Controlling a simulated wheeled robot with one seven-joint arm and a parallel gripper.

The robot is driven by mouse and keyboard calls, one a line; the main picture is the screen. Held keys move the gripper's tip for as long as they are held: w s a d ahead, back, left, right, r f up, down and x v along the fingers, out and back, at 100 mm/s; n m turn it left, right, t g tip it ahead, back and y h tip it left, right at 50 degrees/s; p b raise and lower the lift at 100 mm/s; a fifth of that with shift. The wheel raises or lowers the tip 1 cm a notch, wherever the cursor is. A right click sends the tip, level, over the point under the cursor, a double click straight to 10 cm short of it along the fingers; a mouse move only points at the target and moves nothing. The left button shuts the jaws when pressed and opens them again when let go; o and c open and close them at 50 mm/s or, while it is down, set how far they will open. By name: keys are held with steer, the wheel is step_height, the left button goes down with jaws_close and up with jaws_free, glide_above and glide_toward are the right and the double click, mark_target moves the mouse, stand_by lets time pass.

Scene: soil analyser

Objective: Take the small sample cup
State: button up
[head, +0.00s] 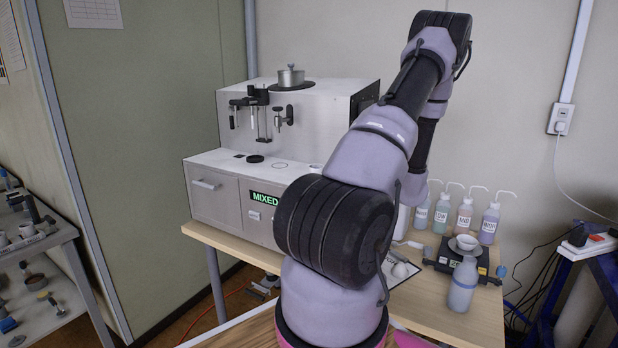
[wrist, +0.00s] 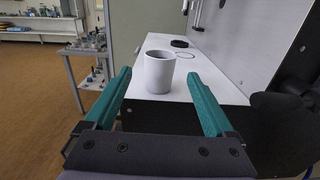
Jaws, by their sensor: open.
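A small pale grey cup (wrist: 160,73) stands upright on the white top of the analyser's lower front part (wrist: 215,75) in the wrist view. My gripper (wrist: 159,77) is open and empty, with its teal fingers to the left and right of the cup. Gaps show on both sides, so neither finger touches it. I cannot tell how far the cup sits between the fingertips. In the head view my arm hides my gripper and most of the analyser's right end.
The grey analyser (head: 235,195) shows a green "MIXED" display (head: 265,198). A dark disc (wrist: 180,43) lies on its ledge beyond the cup. Several wash bottles (head: 464,215), a balance (head: 455,262) with a bowl, and a bottle (head: 462,285) stand on the bench at right.

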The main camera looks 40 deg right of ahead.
mark_target(311, 166)
steer(key=x, duration=0.4)
steer(key=shift+w+a, duration=0.2)
steer(key=shift+w, duration=0.15)
steer(key=shift+r+x, duration=0.2)
steer(key=shift+x, duration=1.15)
steer(key=shift+r+x, duration=0.2)
steer(key=shift+x, duration=1.15)
steer(key=shift+d, duration=0.15)
jaws_close()
steer(key=shift+r, duration=0.1)
